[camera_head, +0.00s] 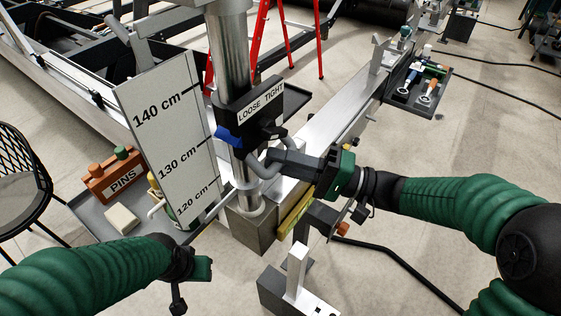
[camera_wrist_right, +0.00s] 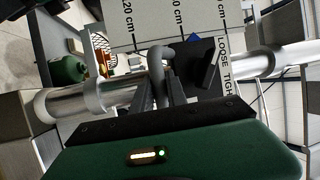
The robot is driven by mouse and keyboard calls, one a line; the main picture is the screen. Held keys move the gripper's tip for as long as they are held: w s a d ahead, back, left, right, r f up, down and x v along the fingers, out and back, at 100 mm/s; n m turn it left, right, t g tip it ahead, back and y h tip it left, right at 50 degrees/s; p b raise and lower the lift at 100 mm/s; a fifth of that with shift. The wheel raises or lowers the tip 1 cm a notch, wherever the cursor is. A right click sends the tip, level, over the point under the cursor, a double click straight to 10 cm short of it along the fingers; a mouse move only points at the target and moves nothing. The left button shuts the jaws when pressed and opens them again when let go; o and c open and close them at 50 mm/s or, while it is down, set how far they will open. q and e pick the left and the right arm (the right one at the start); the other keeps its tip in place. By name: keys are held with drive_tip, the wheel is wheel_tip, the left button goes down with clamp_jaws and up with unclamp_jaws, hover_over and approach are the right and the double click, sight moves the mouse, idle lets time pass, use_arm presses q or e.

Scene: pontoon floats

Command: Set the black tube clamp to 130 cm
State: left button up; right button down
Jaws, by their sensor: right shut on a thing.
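The black tube clamp (camera_head: 243,110) sits around the upright steel tube (camera_head: 232,60), with a LOOSE/TIGHT label. Its short black lever (camera_head: 272,131) shows below the label; I cannot tell its exact setting. The clamp's blue pointer (camera_head: 229,136) is beside the white scale board (camera_head: 165,130), slightly above the 130 cm mark as seen from the head. In the wrist view the blue pointer (camera_wrist_right: 193,38) is also near that middle mark. My right gripper (camera_head: 268,163) is shut on the grey bent handle (camera_wrist_right: 162,52) under the clamp. My left gripper (camera_head: 203,268) is low left, its fingers not clear.
A tray at left holds an orange PINS box (camera_head: 113,176) and a pale block (camera_head: 122,219). A black tool tray (camera_head: 415,90) is at the back right. The floor at right has cables.

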drive_tip(key=c, duration=1.3)
unclamp_jaws()
drive_tip(key=shift+w, duration=0.1)
drive_tip(key=shift+d+f, duration=0.1)
drive_tip(key=shift+d+f, duration=0.1)
drive_tip(key=shift+d, duration=0.25)
drive_tip(key=b+v, duration=0.2)
drive_tip(key=v, duration=1.4)
drive_tip(key=shift+d+f+b, duration=0.1)
drive_tip(key=shift+b, duration=0.25)
